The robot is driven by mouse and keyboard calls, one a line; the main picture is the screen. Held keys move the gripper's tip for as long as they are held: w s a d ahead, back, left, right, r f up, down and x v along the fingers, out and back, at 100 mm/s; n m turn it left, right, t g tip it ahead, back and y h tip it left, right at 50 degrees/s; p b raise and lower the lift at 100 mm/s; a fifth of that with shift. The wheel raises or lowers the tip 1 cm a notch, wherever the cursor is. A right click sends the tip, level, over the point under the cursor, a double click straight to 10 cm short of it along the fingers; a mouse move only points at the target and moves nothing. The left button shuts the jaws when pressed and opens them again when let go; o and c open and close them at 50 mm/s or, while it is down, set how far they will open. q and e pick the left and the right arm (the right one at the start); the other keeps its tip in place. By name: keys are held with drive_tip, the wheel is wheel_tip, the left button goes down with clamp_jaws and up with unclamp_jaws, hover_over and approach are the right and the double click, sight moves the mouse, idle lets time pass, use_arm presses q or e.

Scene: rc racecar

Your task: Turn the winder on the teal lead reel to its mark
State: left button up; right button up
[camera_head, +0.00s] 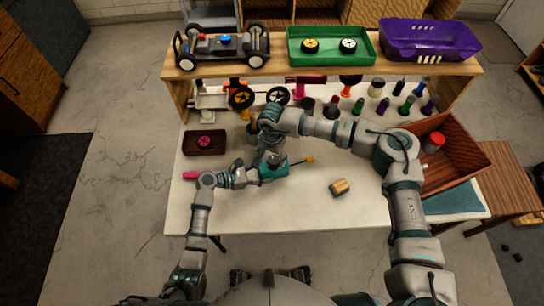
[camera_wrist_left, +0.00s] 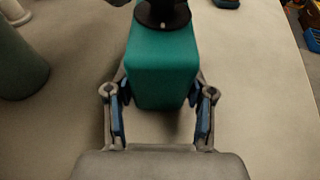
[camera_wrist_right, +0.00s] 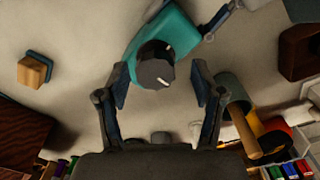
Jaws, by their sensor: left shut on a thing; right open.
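The teal lead reel (camera_head: 275,171) is a block on the white table, partly covered by my arms in the head view. My left gripper (camera_wrist_left: 160,112) is shut on the sides of its teal body (camera_wrist_left: 162,65). The black winder, a round knob (camera_wrist_right: 156,70), sits on the reel and shows light marks in the right wrist view. It also shows at the top of the left wrist view (camera_wrist_left: 162,12). My right gripper (camera_wrist_right: 160,88) is open above the reel, its fingers on either side of the knob with visible gaps. I cannot tell the winder's exact angle.
A wooden block (camera_head: 340,187) lies right of the reel, near an orange-tipped tool (camera_head: 308,160). A dark box with a pink wheel (camera_head: 205,142) is at left. A reddish-brown crate (camera_head: 462,181) stands at right. Bottles and wheels line the back below a shelf (camera_head: 270,68). The front table is clear.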

drive_tip(key=shift+f, duration=0.15)
drive_tip(key=c, duration=1.1)
drive_tip(key=shift+c, duration=0.2)
drive_tip(key=shift+a, duration=0.1)
